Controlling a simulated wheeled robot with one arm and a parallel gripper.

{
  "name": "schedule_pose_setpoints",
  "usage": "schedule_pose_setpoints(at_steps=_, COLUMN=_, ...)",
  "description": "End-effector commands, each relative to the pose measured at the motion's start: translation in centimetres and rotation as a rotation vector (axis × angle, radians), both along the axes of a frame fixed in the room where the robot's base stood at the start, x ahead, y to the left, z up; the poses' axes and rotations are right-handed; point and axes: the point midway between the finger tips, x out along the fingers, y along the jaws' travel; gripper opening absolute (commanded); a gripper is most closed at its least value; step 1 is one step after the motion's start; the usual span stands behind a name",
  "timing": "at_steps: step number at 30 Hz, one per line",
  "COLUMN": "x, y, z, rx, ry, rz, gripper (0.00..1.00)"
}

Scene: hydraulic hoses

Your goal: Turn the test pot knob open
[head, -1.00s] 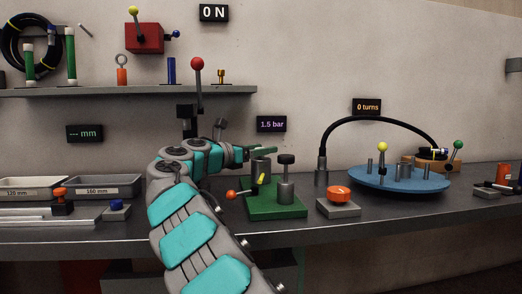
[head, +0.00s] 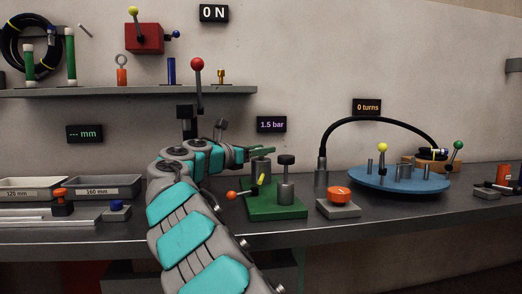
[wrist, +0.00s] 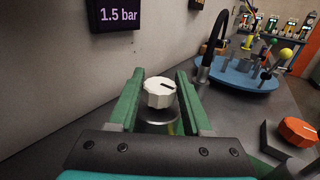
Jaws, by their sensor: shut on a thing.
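A white knob (wrist: 158,93) with a black pointer mark sits on top of a grey metal pot (wrist: 160,120) in the wrist view. My gripper (wrist: 160,76) is shut on it, with one green finger on each side. The pointer mark faces up and right in that view. In the head view my gripper (head: 262,150) is over the left grey pot (head: 260,165) on a green base (head: 275,210); the knob is hidden there. A second grey post with a black cap (head: 286,160) stands on the same base, right of my gripper.
A lever with an orange ball (head: 232,195) and a yellow lever (head: 262,180) are close below my gripper. An orange knob on a grey block (head: 338,194) and a blue turntable (head: 400,182) stand to the right. The wall display (head: 271,124) reads 1.5 bar.

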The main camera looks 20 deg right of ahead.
Motion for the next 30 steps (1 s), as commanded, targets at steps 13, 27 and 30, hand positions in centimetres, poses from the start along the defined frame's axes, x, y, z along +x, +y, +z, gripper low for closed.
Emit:
schedule_pose_setpoints(at_steps=13, x=-0.21, y=-0.17, z=0.16, rx=0.0, ry=0.004, rz=0.153, gripper=0.0)
schedule_pose_setpoints(at_steps=27, x=-0.3, y=-0.36, z=0.07, rx=-0.001, ry=0.004, rz=0.412, gripper=0.0)
schedule_pose_setpoints(at_steps=30, x=-0.26, y=-0.23, z=0.19, rx=-0.001, ry=0.0, rz=0.485, gripper=0.0)
